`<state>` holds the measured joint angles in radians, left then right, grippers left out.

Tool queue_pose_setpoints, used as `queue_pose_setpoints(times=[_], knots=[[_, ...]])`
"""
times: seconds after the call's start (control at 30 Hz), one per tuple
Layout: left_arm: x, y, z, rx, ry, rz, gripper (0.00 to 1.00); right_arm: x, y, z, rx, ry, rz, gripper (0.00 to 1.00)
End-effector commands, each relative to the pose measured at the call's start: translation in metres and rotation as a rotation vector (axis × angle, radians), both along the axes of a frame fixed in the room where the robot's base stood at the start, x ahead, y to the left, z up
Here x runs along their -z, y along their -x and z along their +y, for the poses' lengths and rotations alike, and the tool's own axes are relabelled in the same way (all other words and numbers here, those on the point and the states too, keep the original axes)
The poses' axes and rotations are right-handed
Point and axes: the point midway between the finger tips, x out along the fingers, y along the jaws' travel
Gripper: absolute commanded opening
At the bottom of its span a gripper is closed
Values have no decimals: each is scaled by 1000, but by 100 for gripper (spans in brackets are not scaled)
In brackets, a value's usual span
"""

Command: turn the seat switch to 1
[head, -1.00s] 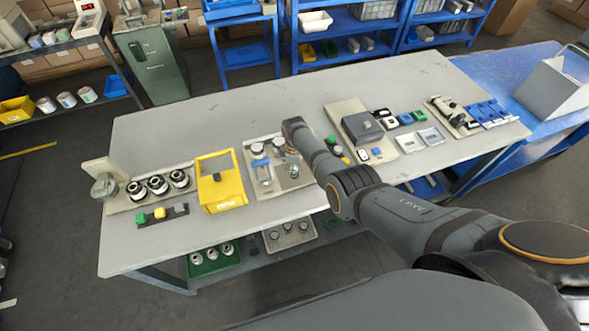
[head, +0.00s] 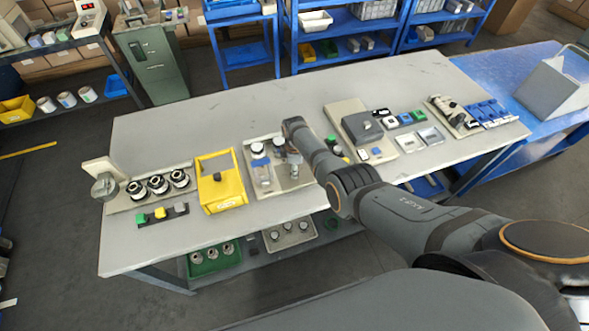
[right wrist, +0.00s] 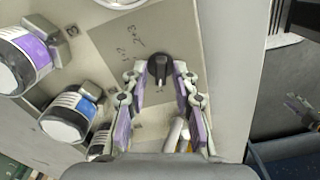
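The seat switch (right wrist: 158,66), a small black knob with a protruding grip, is on a beige panel (right wrist: 112,45) in the right wrist view. Handwritten marks on the panel beside it are too blurred to read surely. My right gripper (right wrist: 160,84) is open, with one purple-padded finger on each side of the knob and visible gaps to both. In the head view my right gripper (head: 294,164) points down over the middle board (head: 306,181) and hides the switch.
Cylinders with a purple label (right wrist: 36,50) and a blue label (right wrist: 70,115) stand left of the switch. In the head view a yellow box (head: 222,190) is left of the board, and a grey device (head: 362,127) is to the right. The table's front edge (head: 250,233) is clear.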

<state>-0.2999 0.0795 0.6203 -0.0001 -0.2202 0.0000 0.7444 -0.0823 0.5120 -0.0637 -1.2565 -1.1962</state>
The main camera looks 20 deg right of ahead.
Motion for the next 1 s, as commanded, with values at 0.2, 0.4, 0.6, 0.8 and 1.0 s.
queue_pose_setpoints(times=[0.2, 0.4, 0.6, 0.8, 1.0], knots=[[0, 0, 0, 0, 0, 0, 40, 1, 1, 0, 0, 0, 2, 35], [0, 1, 2, 0, -2, 1, 40, -4, 0, 0, 0, 0, -1, 35], [0, 1, 1, 0, -1, 1, 40, -34, -1, 0, 1, -1, -4, 35], [0, 0, 1, 0, -1, 0, 40, -83, 0, 0, 1, -1, -3, 35], [0, 0, 0, 0, 0, 0, 40, -113, 0, 0, 1, 0, 0, 35]])
